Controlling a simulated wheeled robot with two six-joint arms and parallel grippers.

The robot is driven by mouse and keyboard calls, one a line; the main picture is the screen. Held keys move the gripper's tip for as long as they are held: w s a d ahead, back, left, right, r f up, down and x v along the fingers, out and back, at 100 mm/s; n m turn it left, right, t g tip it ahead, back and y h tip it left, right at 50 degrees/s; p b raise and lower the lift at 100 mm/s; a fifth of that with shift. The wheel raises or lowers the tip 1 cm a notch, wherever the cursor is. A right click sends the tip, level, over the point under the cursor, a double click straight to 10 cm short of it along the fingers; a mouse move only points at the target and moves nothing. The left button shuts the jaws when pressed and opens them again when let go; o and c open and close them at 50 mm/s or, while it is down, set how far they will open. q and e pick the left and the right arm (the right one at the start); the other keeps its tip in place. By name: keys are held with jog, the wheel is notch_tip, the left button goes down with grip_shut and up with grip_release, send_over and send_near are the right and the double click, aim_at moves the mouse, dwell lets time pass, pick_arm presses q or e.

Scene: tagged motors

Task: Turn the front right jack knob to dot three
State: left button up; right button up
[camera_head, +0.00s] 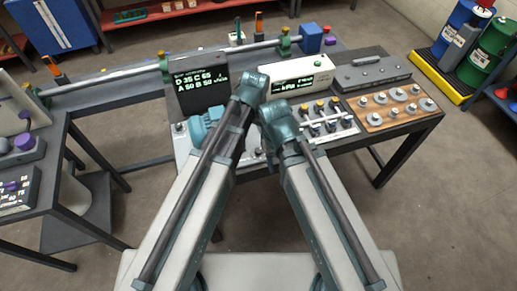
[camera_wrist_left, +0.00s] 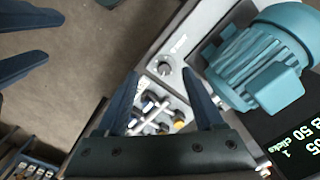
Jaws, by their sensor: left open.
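The grey motor plate (camera_head: 184,150) carries a teal motor (camera_head: 205,127), partly behind my arms in the head view. The left wrist view shows the motor (camera_wrist_left: 265,60) at right. A small round jack knob (camera_wrist_left: 164,69) stands on the plate beside it, at the front right by its place. It lies between and beyond the fingertips of my open left gripper (camera_wrist_left: 160,74), apparently not held. The dots around it are too small to read. Two spread dark fingers, apparently my right gripper (camera_wrist_left: 55,38), show at the left edge, away from the knob.
A dark display (camera_head: 201,91) stands behind the motor plate. A tray with several knobs and levers (camera_head: 325,118) and a wooden board with metal discs (camera_head: 390,105) are to the right. A white display box (camera_head: 300,78) stands behind them. Open floor lies at the lower right.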

pick_arm(q)
send_over(259, 150)
jog(key=shift+a+f+m, duration=0.1)
jog(key=shift+f+m, duration=0.3)
jog(key=shift+f+b, duration=0.1)
jog(key=shift+b, duration=0.25)
notch_tip(259, 150, down, 14)
jog(key=b, duration=1.3)
jog(key=shift+b, duration=0.35)
jog(key=shift+r, duration=0.2)
grip_shut()
